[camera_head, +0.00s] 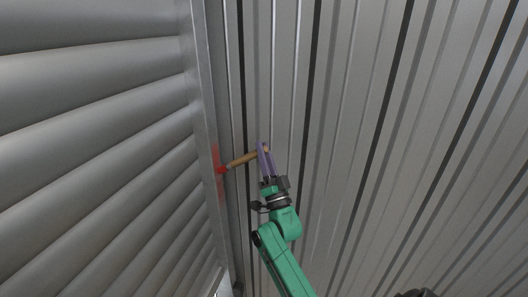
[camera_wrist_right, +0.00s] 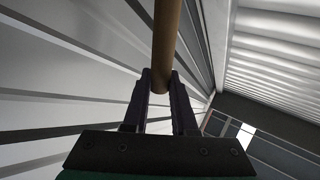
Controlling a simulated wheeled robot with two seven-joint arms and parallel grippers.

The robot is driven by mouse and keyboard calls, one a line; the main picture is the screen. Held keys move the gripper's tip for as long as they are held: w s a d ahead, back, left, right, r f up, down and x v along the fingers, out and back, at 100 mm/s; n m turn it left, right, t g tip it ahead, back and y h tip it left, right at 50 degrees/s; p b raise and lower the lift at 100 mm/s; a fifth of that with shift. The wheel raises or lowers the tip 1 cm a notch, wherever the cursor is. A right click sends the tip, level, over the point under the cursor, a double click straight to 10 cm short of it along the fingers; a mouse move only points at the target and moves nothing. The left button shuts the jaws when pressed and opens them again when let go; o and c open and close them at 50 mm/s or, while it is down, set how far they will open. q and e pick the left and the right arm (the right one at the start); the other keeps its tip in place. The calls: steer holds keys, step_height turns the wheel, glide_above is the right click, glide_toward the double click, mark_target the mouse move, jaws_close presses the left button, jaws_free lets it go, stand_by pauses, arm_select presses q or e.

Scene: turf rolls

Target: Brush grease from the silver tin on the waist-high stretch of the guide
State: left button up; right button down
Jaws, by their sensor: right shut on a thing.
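My right gripper (camera_head: 265,151) is shut on the tan wooden handle of a brush (camera_head: 243,159). The handle also shows between the fingers in the right wrist view (camera_wrist_right: 166,45). The brush's red tip (camera_head: 222,169) points left and is at the metal guide (camera_head: 203,110), a long upright rail beside the slatted shutter. A red smear (camera_head: 216,158) shows on the guide around the tip. I cannot tell for sure whether the tip touches the rail. The silver tin and my left gripper are not in view.
A grey shutter of wide horizontal slats (camera_head: 90,110) fills the left side. A ribbed metal wall (camera_head: 350,130) fills the middle and right, behind my right arm. A dark wall with a window (camera_wrist_right: 235,130) shows in the wrist view.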

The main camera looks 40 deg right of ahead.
steer(key=shift+f+b, duration=9.1)
steer(key=shift+f, duration=1.85)
step_height(320, 180, up, 34)
steer(key=p, duration=2.8)
steer(key=shift+f+p, duration=0.25)
steer(key=shift+p, duration=0.15)
steer(key=shift+f, duration=0.1)
steer(key=shift+s+d, duration=0.55)
steer(key=shift+s, duration=0.25)
steer(key=shift+s+d, duration=0.6)
steer(key=shift+s, duration=0.25)
steer(key=shift+s+d, duration=0.55)
steer(key=shift+s, duration=0.25)
